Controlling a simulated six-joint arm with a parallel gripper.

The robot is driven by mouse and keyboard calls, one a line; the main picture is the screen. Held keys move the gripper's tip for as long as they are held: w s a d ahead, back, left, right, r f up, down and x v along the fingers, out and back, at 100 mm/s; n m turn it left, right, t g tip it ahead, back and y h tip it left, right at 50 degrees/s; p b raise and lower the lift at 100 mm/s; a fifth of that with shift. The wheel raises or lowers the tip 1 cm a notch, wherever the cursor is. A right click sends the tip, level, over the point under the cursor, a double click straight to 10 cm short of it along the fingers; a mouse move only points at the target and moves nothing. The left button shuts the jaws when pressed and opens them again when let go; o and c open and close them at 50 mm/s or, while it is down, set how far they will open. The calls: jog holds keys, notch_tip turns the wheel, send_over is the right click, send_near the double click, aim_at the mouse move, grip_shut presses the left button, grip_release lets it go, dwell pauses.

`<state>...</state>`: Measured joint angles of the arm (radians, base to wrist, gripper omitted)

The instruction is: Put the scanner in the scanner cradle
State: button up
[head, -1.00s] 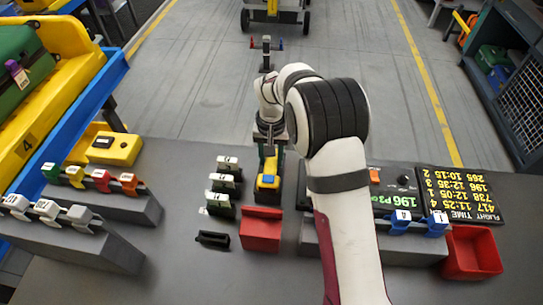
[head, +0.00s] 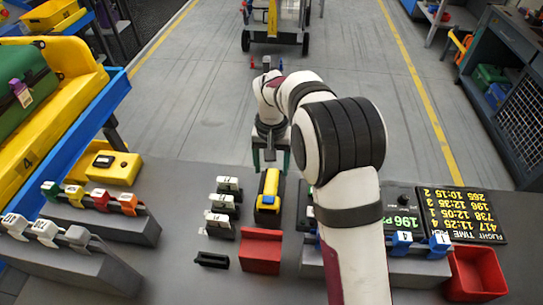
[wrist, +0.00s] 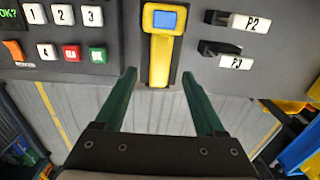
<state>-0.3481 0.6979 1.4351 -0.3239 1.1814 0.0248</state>
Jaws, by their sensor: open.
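The scanner (head: 268,192), yellow with a blue screen and dark sides, lies on the grey counter near its far edge. It also shows at the top of the wrist view (wrist: 161,50), screen end away from me. My gripper (head: 270,167) is open and empty at the scanner's far end. In the wrist view its green fingers (wrist: 159,76) stand apart, one to each side of the scanner's near end, with gaps. A red block-shaped holder (head: 261,252) stands just in front of the scanner in the head view; it looks like the scanner cradle, though its inside is not clear.
Labelled clips (head: 222,202) stand close left of the scanner, with a small black holder (head: 211,260) below them. A keypad panel (wrist: 65,40) lies on the scanner's other side. A red bin (head: 475,272) is at right.

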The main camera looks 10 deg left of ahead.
aim_at(271, 182)
notch_tip(271, 182, up, 7)
jog(key=s+d+r+m, duration=0.2)
jog(key=s+d+r, duration=0.35)
jog(key=s, duration=0.25)
jog(key=s+d+f+m+y, duration=0.1)
jog(key=s+d, duration=0.2)
jog(key=s, duration=0.8)
jog(key=s+d+f+m, duration=0.2)
jog(key=s+d, duration=0.2)
jog(key=s, duration=0.8)
jog(key=shift+s+m+y, duration=0.15)
jog(key=shift+m+y, duration=0.15)
jog(key=shift+y, duration=0.1)
